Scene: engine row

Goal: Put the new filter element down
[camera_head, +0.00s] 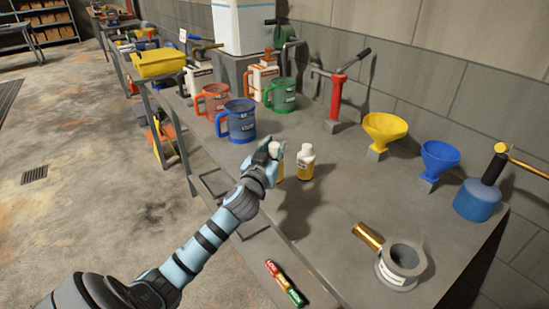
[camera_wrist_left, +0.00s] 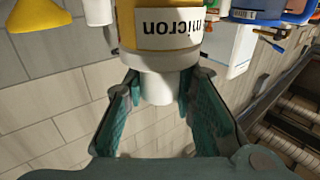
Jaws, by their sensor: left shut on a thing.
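My left gripper (camera_head: 277,150) is over the near edge of the grey bench (camera_head: 350,200). It is shut on the new filter element (camera_head: 279,173), which is mostly hidden behind the fingers in the head view. In the left wrist view, the element (camera_wrist_left: 170,30) has a yellow body, a white band reading "micron" and a white stub between the fingertips (camera_wrist_left: 155,85). I cannot tell whether its base touches the bench. My right gripper is out of view.
Blue (camera_head: 237,122), red (camera_head: 212,101) and green (camera_head: 280,95) jugs stand behind. A brass cylinder (camera_head: 368,236) and grey ring housing (camera_head: 401,264) sit front right. Yellow (camera_head: 384,129) and blue (camera_head: 438,158) funnels stand near the wall. The bench's middle is clear.

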